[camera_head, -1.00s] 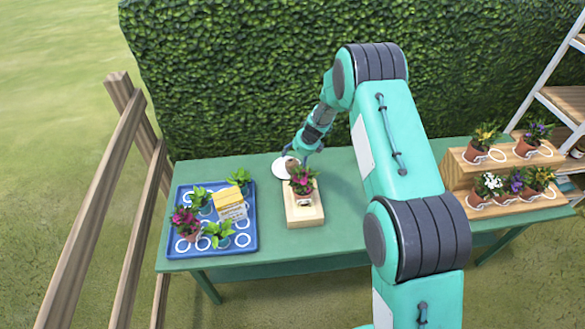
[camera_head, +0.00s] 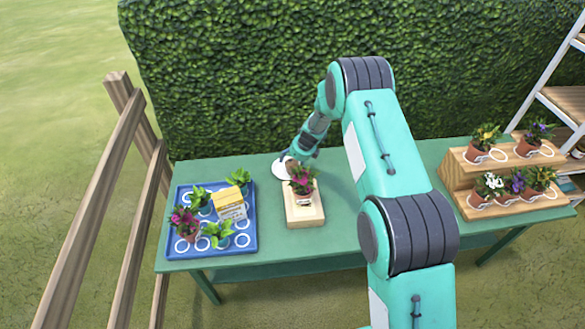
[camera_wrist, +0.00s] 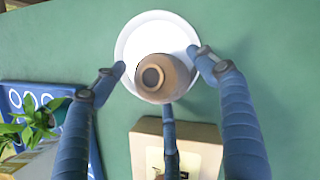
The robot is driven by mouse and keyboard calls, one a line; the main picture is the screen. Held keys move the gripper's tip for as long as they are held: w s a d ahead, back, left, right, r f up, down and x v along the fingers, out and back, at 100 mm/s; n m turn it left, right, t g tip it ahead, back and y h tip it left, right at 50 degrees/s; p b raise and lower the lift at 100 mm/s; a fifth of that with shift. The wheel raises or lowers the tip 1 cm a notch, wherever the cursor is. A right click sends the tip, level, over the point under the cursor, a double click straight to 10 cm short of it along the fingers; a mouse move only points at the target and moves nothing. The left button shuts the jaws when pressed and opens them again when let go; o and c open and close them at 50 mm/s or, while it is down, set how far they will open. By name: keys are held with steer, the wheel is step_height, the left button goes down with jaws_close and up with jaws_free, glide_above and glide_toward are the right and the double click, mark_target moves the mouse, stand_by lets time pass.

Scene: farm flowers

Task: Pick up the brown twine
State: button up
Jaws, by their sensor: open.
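The brown twine (camera_wrist: 163,78) is a spool with a hole in its end, on a round white dish (camera_wrist: 133,46) in the wrist view. In the head view the twine (camera_head: 290,163) is small and partly hidden by my gripper (camera_head: 298,158), and the white dish (camera_head: 279,168) shows beside it. In the wrist view my gripper (camera_wrist: 160,80) is open, with blue fingers left and right of the spool and a third finger below it. The fingertips reach over the dish. I cannot tell whether any finger touches the twine.
A wooden block (camera_head: 305,216) with a potted pink flower (camera_head: 302,181) stands close in front of the dish. A blue tray (camera_head: 178,247) with several plants and a yellow-topped box (camera_head: 230,203) is at left. A wooden stepped stand (camera_head: 455,178) with potted flowers is at right.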

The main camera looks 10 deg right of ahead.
steer(key=c, duration=1.2)
steer(key=shift+r, duration=0.1)
step_height(320, 180, up, 10)
steer(key=shift+f+p, duration=0.1)
steer(key=shift+p, duration=0.7)
